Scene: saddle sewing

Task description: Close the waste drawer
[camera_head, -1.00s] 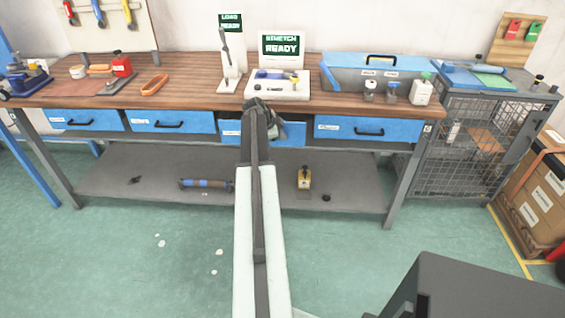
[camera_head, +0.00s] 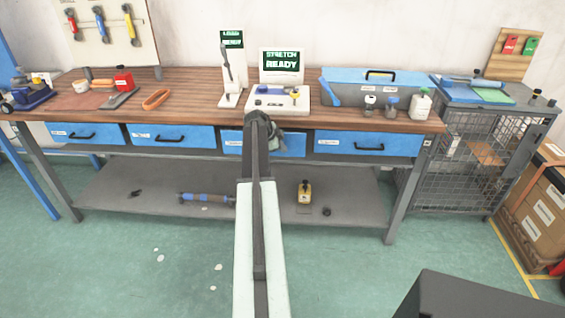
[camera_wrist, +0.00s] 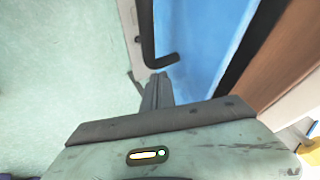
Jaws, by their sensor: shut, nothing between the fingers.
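The third blue drawer from the left (camera_head: 293,145) is behind my gripper (camera_head: 270,132) in the head view. It looks about flush with the drawers beside it; a small gap cannot be ruled out. Its label is too small to read, and my arm hides its middle and handle. In the wrist view, a blue drawer front (camera_wrist: 200,45) with a black handle (camera_wrist: 148,40) fills the upper middle. My gripper (camera_wrist: 158,80) is shut and empty, its fingertips close to the handle's bent end. Whether they touch the drawer cannot be told.
Other blue drawers (camera_head: 172,139) sit flush under the wooden bench top (camera_head: 195,95). A stand with a "READY" sign (camera_head: 283,62) is on the bench above. A lower shelf (camera_head: 345,205) holds a yellow bottle (camera_head: 305,193). A wire cage (camera_head: 470,165) stands right; the green floor in front is mostly clear.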

